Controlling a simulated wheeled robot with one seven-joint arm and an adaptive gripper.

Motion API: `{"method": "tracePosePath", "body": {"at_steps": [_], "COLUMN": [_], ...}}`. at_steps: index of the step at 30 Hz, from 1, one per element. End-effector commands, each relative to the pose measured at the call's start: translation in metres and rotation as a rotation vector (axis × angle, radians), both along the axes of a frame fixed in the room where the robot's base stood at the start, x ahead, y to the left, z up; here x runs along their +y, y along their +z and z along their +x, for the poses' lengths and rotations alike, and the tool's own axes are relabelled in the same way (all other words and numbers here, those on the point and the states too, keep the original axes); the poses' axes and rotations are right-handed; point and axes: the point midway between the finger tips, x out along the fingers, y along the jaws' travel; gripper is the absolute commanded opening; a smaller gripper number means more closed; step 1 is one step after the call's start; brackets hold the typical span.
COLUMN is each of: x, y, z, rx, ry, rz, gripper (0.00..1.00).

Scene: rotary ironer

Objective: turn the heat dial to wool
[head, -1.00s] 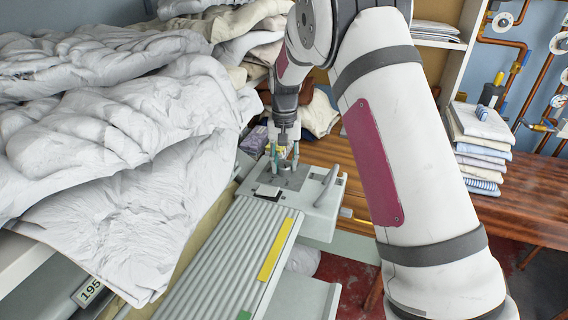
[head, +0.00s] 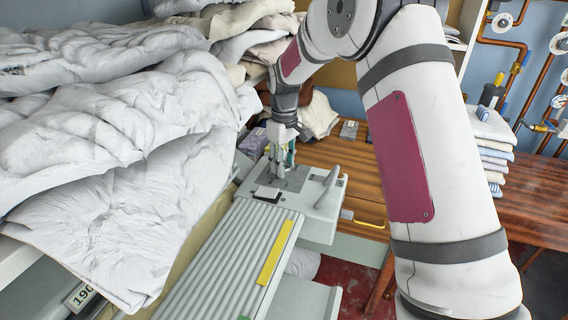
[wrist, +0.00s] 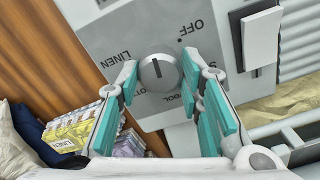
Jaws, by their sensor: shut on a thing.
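The heat dial (wrist: 157,73) is a round grey knob on a light grey panel (wrist: 135,40). In the wrist view its dark pointer line runs toward the top of the picture, between the labels LINEN at left and OFF at upper right. Other labels near the right and bottom are partly covered by my fingers, and I cannot read WOOL for sure. My gripper (wrist: 161,74) has its teal-padded fingers on both sides of the dial, shut on it. In the head view my gripper (head: 281,166) stands over the panel at the ironer's far end, hiding the dial.
A pale lever (head: 326,188) rises beside the panel at right. The ribbed ironer bed (head: 225,255) with a yellow strip lies in front. Heaped white linen (head: 110,140) crowds the left side. A wooden counter (head: 355,165) stands behind.

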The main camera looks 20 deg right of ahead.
Motion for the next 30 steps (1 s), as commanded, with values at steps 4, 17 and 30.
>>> {"method": "tracePosePath", "body": {"at_steps": [4,17,30], "x": [0.0,-0.0001,-0.0003], "y": [-0.0001,-0.0001,-0.0001], "z": [0.0,0.0,-0.0001], "rx": [0.001,0.001,0.001], "ry": [0.071,0.145,0.144], "rz": [0.001,-0.001,-0.001], "gripper": [0.06,0.06,0.54]}}
